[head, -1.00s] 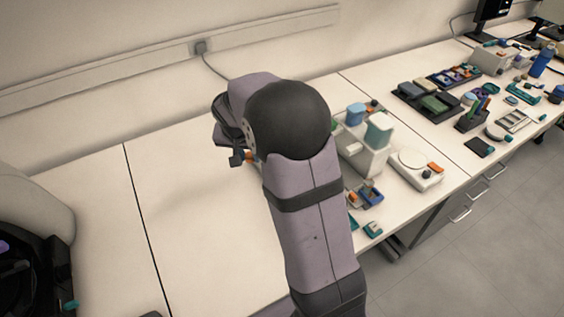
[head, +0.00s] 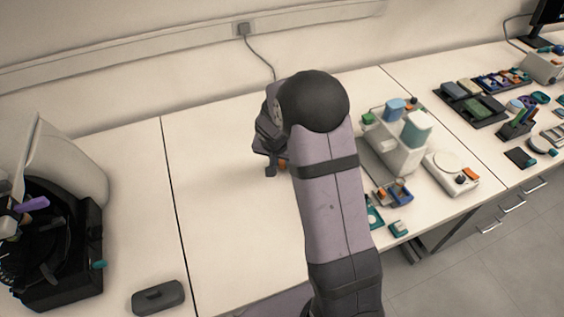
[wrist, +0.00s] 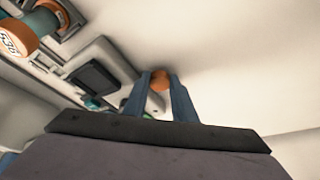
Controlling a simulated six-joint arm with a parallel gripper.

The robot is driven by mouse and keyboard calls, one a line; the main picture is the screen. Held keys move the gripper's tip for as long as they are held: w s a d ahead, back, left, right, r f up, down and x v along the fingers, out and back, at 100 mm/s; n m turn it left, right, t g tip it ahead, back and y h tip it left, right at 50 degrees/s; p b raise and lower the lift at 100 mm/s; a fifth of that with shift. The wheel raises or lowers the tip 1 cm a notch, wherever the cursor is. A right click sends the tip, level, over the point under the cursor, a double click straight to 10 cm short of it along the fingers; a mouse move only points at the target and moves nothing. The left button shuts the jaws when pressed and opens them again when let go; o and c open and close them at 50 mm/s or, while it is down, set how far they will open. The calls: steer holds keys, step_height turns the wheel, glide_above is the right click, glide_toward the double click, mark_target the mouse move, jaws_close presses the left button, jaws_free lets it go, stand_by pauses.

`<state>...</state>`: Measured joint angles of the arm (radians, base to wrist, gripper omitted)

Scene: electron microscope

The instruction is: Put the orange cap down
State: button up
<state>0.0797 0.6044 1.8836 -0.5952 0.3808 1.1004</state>
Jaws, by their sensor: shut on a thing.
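The orange cap (wrist: 159,80) is held between the tips of my gripper's two blue-grey fingers in the wrist view. My gripper is shut on the cap, over the clear middle section of the white bench (head: 225,215). I cannot tell whether the cap touches the bench top.
A white device with blue-green containers (head: 395,145) stands right of my arm. Small blue and teal items (head: 398,195) lie near it. A black carousel machine (head: 60,250) is at left, with a dark grey block (head: 158,297) at front. The bench left of my gripper is bare.

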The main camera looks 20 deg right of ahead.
steer(key=shift+f, duration=0.4)
steer(key=o, duration=0.7)
steer(key=shift+r, duration=0.1)
steer(key=shift+r, duration=0.45)
steer(key=v, duration=1.1)
steer(key=shift+s+a+r, duration=0.1)
steer(key=shift+s+r, duration=0.05)
steer(key=shift+s, duration=0.1)
steer(key=s+a+f+n+g+y, duration=0.1)
steer(key=s+a+n, duration=0.1)
steer(key=s, duration=0.5)
steer(key=s+a+f+n+g+y, duration=0.1)
steer(key=s+a+n, duration=0.1)
steer(key=s, duration=0.6)
steer(key=s+a+f+n+g, duration=0.1)
steer(key=s+a+f+n, duration=0.1)
steer(key=s, duration=0.6)
steer(key=shift+a+f+n+y, duration=0.15)
steer(key=shift+n+y, duration=0.25)
steer(key=shift+n, duration=0.3)
steer(key=shift+c, duration=0.2)
